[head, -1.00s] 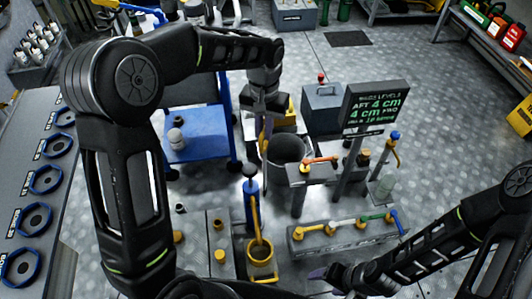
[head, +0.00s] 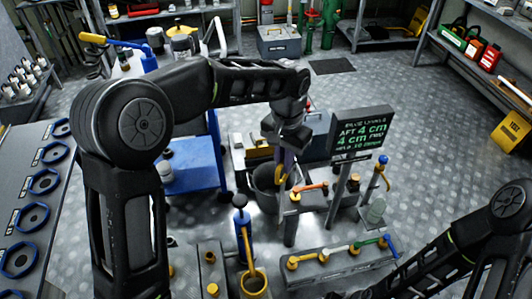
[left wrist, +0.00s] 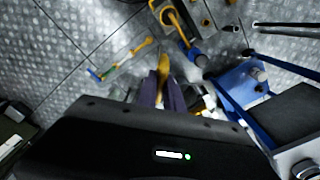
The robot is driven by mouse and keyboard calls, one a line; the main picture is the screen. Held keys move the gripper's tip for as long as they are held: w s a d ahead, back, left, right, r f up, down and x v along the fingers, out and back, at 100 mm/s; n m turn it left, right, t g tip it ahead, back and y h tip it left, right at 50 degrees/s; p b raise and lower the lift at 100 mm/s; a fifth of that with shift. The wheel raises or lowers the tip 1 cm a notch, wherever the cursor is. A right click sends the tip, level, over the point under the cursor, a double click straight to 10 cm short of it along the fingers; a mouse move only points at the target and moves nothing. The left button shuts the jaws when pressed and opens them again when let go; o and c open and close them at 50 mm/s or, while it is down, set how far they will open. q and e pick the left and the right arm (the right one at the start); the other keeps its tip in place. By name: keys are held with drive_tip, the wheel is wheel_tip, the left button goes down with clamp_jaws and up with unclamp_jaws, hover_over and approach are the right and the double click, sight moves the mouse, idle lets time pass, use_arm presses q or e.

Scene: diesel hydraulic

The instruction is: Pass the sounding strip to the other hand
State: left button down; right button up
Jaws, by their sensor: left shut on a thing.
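My left gripper (head: 286,166) points down near the middle of the head view, beside the display post. It is shut on the sounding strip (head: 282,182), a narrow yellow piece hanging below the fingers. In the left wrist view the strip (left wrist: 163,68) sticks out from between the purple fingers. In the head view the strip shows in front of a dark round bin; I cannot tell whether its lower end is inside. My right arm comes in from the lower right, and its gripper is cut off by the bottom edge.
The dark bin (head: 265,180) stands under my left gripper. A display (head: 362,132) on a post stands to its right. A valve manifold (head: 325,266) with coloured handles lies in front. A blue hand pump (head: 241,222) and a blue cart (head: 200,178) are at left. Floor at right is open.

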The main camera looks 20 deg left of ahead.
use_arm(q)
drive_tip(key=d+r+m, duration=0.2)
drive_tip(key=d+m, duration=0.2)
drive_tip(key=d, duration=0.5)
drive_tip(key=shift+s+r, duration=0.15)
drive_tip(key=shift+r, duration=0.2)
